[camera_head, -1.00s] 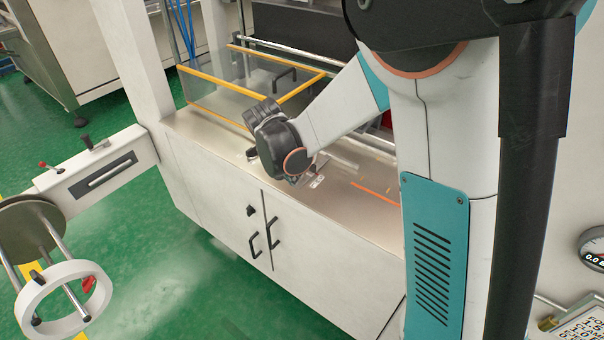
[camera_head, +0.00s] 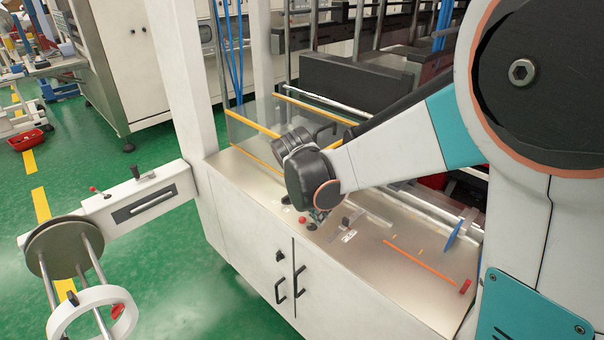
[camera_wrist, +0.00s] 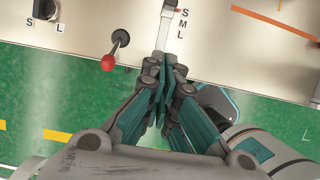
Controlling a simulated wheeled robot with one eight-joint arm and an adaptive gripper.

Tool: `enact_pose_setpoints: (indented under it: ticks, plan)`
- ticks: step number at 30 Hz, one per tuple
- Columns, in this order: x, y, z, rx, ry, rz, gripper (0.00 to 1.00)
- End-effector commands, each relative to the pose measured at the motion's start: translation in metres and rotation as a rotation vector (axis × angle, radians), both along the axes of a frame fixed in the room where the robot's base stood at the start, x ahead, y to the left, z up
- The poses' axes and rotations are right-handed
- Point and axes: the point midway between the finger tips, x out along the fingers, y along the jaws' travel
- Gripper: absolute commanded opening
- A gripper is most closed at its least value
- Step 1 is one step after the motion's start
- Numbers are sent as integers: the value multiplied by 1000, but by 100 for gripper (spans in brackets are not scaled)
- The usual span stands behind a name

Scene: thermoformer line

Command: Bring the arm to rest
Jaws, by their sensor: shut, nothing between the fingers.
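My gripper (camera_wrist: 163,84) is shut and empty in the wrist view, its teal fingers together by the front edge of the machine's metal top (camera_head: 400,285). The fingertips appear just below a pale slot marked S, M, L (camera_wrist: 170,38); I cannot tell whether they touch anything. A red-ball lever (camera_wrist: 107,62) stands to their left, apart from them. In the head view my bent arm reaches left over the metal top, and my dark wrist hides most of the gripper.
A black knob (camera_wrist: 45,10) marked S and L sits at the top left of the wrist view. A clear guard with yellow edges (camera_head: 255,130) stands behind my wrist. Green floor (camera_head: 180,275) lies open before the white cabinet (camera_head: 250,235).

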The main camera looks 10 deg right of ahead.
Motion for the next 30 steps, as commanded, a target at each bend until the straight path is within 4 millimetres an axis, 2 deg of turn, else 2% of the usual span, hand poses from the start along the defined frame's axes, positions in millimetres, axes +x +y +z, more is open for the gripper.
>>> enact_pose_setpoints:
  ticks: [4, 8, 18, 24, 30]
  plan:
    - [-3, -2, 5, 13, -14, -29, 0]
    - [-18, -8, 21, 71, -74, -152, 0]
    - [-83, -28, 75, 360, -308, -721, 0]
    - [-125, -36, 93, 551, -417, -1072, 0]
    - [-165, -42, 102, 753, -498, -1429, 0]
